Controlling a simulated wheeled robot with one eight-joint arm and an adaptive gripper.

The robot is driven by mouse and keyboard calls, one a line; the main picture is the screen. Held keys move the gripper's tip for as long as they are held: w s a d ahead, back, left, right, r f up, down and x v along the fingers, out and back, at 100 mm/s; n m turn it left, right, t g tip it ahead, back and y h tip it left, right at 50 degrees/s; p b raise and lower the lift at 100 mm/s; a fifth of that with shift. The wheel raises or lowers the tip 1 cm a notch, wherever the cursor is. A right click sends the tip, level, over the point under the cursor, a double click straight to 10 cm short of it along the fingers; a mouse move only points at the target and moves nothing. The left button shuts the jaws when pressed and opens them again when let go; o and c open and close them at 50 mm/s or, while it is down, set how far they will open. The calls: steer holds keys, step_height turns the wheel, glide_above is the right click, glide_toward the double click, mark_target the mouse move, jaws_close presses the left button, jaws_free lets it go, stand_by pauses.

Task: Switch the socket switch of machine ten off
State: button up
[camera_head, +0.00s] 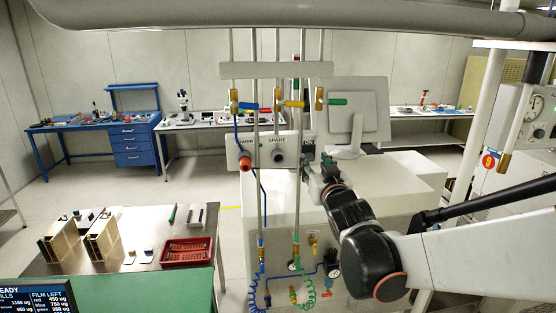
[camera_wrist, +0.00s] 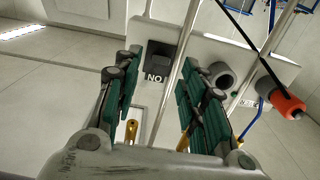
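A light grey socket panel (camera_head: 262,158) hangs at the centre of the head view, with "POWER" and "SPARE" labels. The dark switch (camera_wrist: 165,54) shows in the wrist view beyond my fingertips, above a black label that reads as an upside-down "ON". In the head view a dark label (camera_head: 308,150) shows at the panel's right end; the switch there is too small to read. My gripper (camera_wrist: 160,64) is open and empty, its green-padded fingers on either side of the switch in the picture. In the head view my gripper (camera_head: 318,178) is just below the panel's right end.
An orange-red plug (camera_head: 245,163) sits at POWER; the grey spare socket (camera_head: 278,157) is left of the switch. Vertical pipes (camera_head: 254,120) with valves run before the panel. A monitor (camera_head: 352,112) stands behind. A red tray (camera_head: 186,250) lies on the lower-left table.

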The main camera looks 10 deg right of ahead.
mark_target(310, 157)
steer(key=shift+w, duration=1.45)
jaws_close()
